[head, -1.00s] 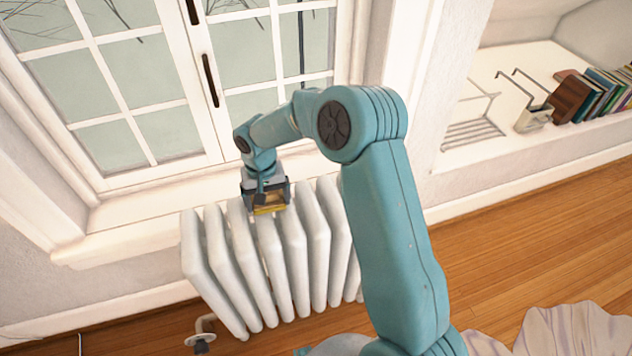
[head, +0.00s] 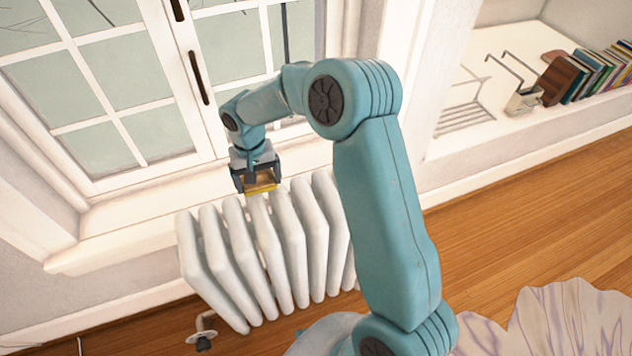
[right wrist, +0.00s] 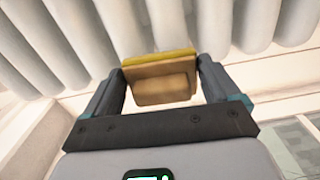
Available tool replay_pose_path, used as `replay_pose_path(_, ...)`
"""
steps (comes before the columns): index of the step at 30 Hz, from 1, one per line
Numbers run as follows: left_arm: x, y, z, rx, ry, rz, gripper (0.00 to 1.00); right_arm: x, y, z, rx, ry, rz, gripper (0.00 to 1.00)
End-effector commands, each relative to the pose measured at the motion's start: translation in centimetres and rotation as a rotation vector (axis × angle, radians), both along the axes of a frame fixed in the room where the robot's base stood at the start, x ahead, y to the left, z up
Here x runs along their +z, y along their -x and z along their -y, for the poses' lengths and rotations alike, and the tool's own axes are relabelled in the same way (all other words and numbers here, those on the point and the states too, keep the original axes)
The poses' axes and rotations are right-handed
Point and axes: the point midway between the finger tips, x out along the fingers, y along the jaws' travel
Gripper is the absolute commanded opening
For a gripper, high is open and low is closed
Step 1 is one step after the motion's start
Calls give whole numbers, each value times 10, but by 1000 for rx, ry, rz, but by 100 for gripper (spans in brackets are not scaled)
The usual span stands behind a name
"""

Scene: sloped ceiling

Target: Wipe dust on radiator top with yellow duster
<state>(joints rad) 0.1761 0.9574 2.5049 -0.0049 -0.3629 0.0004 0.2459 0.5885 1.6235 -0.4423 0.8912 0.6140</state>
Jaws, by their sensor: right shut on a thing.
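The white ribbed radiator (head: 290,245) stands below the window; its ribs also fill the top of the right wrist view (right wrist: 190,25). My right gripper (head: 259,186) is shut on the yellow duster (head: 262,189), at the upper edge of the radiator near its middle ribs. In the right wrist view the duster (right wrist: 160,82) sits between both fingers, with a tan wooden block and a yellow strip facing the ribs. I cannot tell whether the strip touches the radiator. No dust can be made out. My left gripper is not in view.
A window (head: 110,90) and its white sill (head: 130,228) lie behind the radiator. A valve (head: 203,330) is at its lower left. Books (head: 590,75) and a wire rack (head: 465,115) stand on the right ledge. Pale cloth (head: 570,315) lies on the wooden floor.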

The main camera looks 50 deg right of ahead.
Motion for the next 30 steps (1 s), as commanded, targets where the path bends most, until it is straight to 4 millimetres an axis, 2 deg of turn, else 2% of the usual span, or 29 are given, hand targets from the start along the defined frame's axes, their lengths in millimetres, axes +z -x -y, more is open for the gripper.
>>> replay_pose_path(15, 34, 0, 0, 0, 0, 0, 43, 48, -1, 5, 3, 0, 1, 61)
replay_pose_path(30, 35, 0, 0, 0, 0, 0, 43, 52, 0, 6, 4, 0, 1, 61)
